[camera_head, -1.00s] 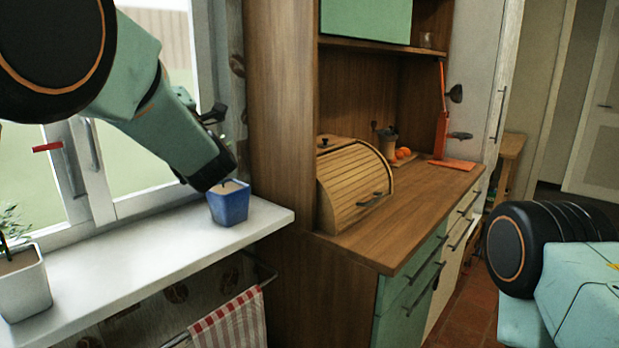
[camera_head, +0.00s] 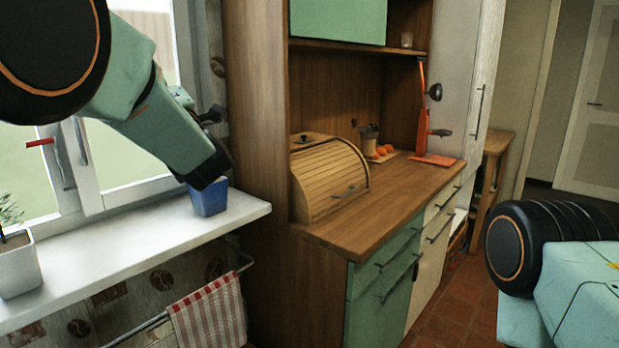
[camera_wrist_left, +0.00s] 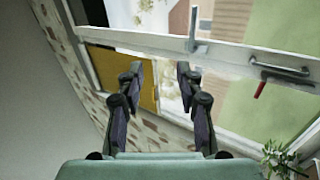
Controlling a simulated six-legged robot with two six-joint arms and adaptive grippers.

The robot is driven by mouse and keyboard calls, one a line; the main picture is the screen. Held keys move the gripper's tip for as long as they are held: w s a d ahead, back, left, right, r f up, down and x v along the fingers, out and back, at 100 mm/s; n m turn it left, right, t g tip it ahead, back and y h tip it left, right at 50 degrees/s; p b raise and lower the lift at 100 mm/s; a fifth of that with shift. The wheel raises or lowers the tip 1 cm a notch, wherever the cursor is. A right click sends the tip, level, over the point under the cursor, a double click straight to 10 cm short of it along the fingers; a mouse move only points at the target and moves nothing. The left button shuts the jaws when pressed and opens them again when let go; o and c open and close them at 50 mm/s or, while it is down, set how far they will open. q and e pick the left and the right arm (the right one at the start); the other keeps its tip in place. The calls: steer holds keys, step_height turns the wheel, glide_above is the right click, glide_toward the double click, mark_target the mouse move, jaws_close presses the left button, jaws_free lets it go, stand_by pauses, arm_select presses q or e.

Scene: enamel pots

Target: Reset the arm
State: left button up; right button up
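My left arm comes in from the upper left in the head view, in front of the window and over the sill. Its gripper (camera_head: 212,116) is mostly hidden behind the arm there. In the left wrist view the left gripper (camera_wrist_left: 160,76) has its two fingers apart with nothing between them. The window frame and a brown-yellow panel (camera_wrist_left: 122,73) show beyond the fingers. My right arm is at the lower right of the head view; its gripper is outside the picture.
A blue pot (camera_head: 209,197) stands on the white sill (camera_head: 130,248) below my left arm. A white plant pot (camera_head: 18,268) is further left. A wooden cabinet (camera_head: 262,140) with a roll-front bread box (camera_head: 328,182) stands right. Tiled floor (camera_head: 440,310) is clear between the cabinet and my right arm.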

arm_select(q)
steer(key=w+d+f+m+t+h, duration=0.1)
steer(key=w+f+m+h, duration=0.1)
steer(key=f+m+h, duration=0.45)
steer(key=w+d+f+m+t+h, duration=0.15)
steer(key=f+m+h, duration=0.25)
steer(key=f+m, duration=0.55)
steer(key=s+d+f+m+g+h, duration=0.1)
steer(key=s+f+m+g+h, duration=0.3)
steer(key=f, duration=0.9)
steer(key=s+d+f+m+g+h, duration=0.1)
steer(key=s+f+m+g, duration=0.35)
steer(key=f, duration=0.75)
steer(key=s+f+m+g+h, duration=0.2)
steer(key=s+f+g, duration=0.2)
steer(key=s+f, duration=1.25)
steer(key=s+d+f+g, duration=0.1)
steer(key=s+f+g, duration=0.2)
steer(key=s, duration=1)
steer(key=s+f+g+h, duration=0.1)
steer(key=s+f+g, duration=0.1)
steer(key=s, duration=1)
steer(key=shift+s+d+f+g, duration=0.4)
steer(key=shift+g, duration=0.2)
